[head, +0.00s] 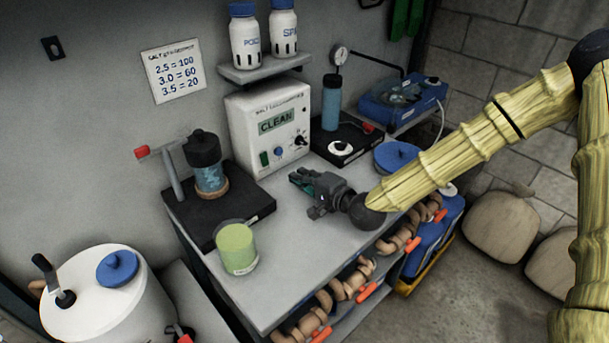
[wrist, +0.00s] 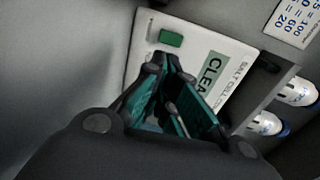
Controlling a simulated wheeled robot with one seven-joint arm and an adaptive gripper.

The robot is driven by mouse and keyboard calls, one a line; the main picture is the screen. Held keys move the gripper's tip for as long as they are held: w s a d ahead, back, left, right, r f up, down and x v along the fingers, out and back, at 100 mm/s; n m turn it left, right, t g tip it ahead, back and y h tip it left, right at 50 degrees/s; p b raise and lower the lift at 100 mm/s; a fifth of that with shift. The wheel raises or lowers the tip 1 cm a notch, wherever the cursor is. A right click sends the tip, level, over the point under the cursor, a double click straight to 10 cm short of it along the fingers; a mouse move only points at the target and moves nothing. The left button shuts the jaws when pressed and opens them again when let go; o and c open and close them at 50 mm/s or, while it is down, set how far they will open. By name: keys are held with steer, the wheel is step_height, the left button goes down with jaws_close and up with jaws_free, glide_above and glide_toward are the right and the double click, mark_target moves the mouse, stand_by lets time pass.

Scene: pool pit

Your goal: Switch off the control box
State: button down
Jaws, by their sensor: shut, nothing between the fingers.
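The control box (head: 268,122) is a white box with a "CLEAN" label, standing against the wall at the back of the bench. I cannot tell the switch's position. My gripper (head: 293,178) is shut and empty, low above the bench, in front of the box. In the wrist view the fingertips (wrist: 170,62) point at the box front (wrist: 212,58), just short of the green switch (wrist: 171,39); contact is not visible.
A black stand with a blue filter (head: 211,178) and a green-topped jar (head: 236,247) are left of my gripper. A black pump base (head: 344,140) and blue lid (head: 396,156) are right. Two white bottles (head: 245,42) stand on the shelf above. The bench front is clear.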

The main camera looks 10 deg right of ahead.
mark_target(264, 159)
steer(key=x, duration=0.1)
steer(key=p+x, duration=0.1)
steer(key=x, duration=0.1)
steer(key=r+p+x, duration=0.1)
steer(key=x, duration=0.1)
steer(key=shift+a+f, duration=0.1)
steer(key=shift+a, duration=0.3)
steer(key=x, duration=0.2)
steer(key=p+x, duration=0.1)
steer(key=x, duration=0.1)
steer(key=shift+w+d+f, duration=0.25)
steer(key=shift+f, duration=0.1)
steer(key=shift+w+a+r, duration=0.1)
steer(key=shift+w+a, duration=0.05)
steer(key=shift+a, duration=0.1)
steer(key=shift+w+a+f, duration=0.15)
steer(key=shift+w+f, duration=0.1)
steer(key=shift+w, duration=0.05)
steer(key=shift+s+r, duration=0.1)
